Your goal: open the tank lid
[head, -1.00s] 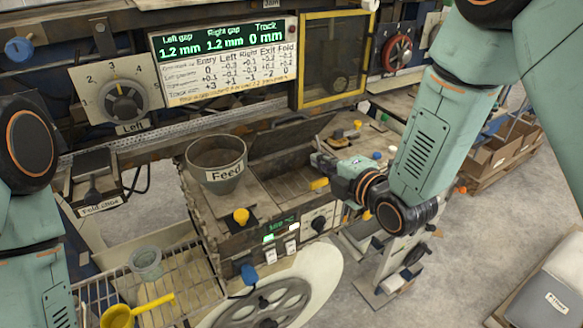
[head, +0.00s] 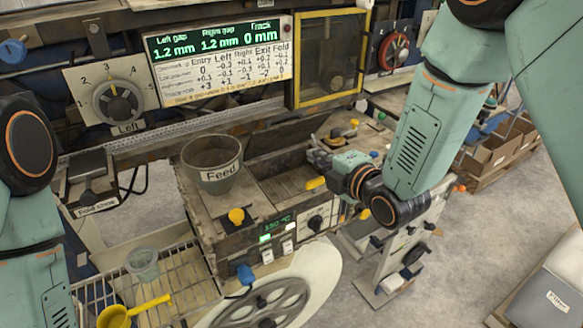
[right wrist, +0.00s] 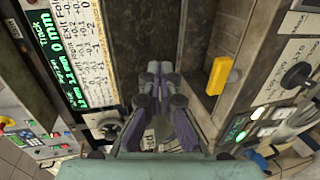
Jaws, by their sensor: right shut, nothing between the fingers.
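The tank (head: 235,225) is a worn brown box in the middle of the head view. A dark panel that looks like its lid (head: 292,134) stands tilted up at the back, above an open slatted recess (head: 280,188). A yellow tab (head: 316,184) sits at the recess's front right edge; it also shows in the right wrist view (right wrist: 217,76). My right gripper (head: 314,160) is shut and empty, over the right end of the recess, apart from the yellow tab. In the right wrist view its fingers (right wrist: 158,78) are together before a dark brown surface. My left gripper is outside the view.
The Feed cup (head: 212,165) stands on the tank's left part, with a yellow knob (head: 236,216) before it. A display panel (head: 222,60) and yellow-framed window (head: 329,58) stand behind. A wire rack (head: 185,268) with a yellow scoop (head: 115,316) is front left.

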